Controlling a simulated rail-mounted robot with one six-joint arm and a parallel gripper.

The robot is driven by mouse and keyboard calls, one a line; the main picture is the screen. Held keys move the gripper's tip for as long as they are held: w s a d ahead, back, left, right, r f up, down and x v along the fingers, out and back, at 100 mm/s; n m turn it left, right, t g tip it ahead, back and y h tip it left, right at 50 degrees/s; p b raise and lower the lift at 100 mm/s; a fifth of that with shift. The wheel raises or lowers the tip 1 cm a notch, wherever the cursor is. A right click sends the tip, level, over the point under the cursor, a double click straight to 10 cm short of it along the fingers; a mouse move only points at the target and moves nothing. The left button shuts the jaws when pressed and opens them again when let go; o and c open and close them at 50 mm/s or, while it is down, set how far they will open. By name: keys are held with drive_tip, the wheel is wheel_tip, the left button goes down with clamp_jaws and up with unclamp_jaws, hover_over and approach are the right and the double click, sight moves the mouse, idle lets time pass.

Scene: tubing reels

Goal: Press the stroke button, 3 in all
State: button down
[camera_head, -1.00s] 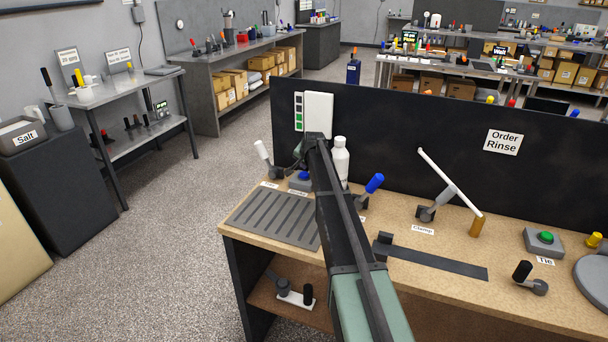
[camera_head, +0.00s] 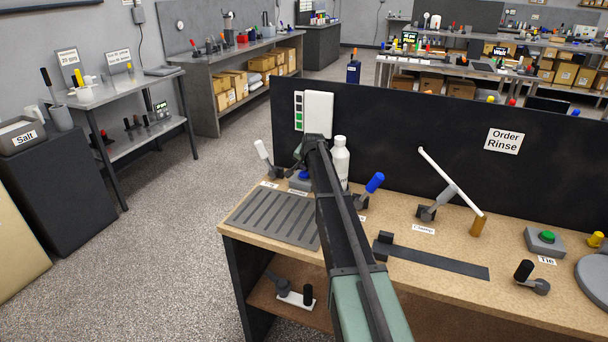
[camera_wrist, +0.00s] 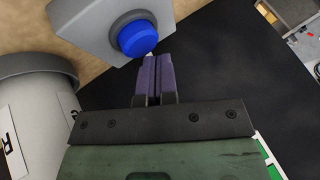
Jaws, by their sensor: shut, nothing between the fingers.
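A blue round button (camera_head: 304,175) sits on a grey box (camera_head: 298,184) at the back left of the wooden bench. It also shows large in the wrist view (camera_wrist: 137,37), with its dark collar. Its label is too small and partly covered to read for certain. My gripper (camera_wrist: 151,62) is shut and empty, with its purple fingers side by side. Its fingertips are right by the edge of the blue button; I cannot tell whether they touch it. In the head view, my arm hides part of the gripper.
A white bottle (camera_head: 340,160) stands close beside my arm. A white-handled lever (camera_head: 264,153) and a blue-handled lever (camera_head: 371,187) flank the button. A black panel (camera_head: 410,135) rises behind, with a strip of lamps (camera_head: 299,111), some green.

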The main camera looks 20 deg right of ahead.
drive_tip(key=shift+f+b, duration=0.5)
idle(0.3)
drive_tip(key=shift+r, duration=0.1)
drive_tip(key=shift+r+p, duration=0.85)
drive_tip(key=shift+p, duration=0.15)
wheel_tip(320, 180, up, 5)
drive_tip(key=p, duration=0.5)
drive_tip(key=shift+r, duration=0.1)
idle(0.3)
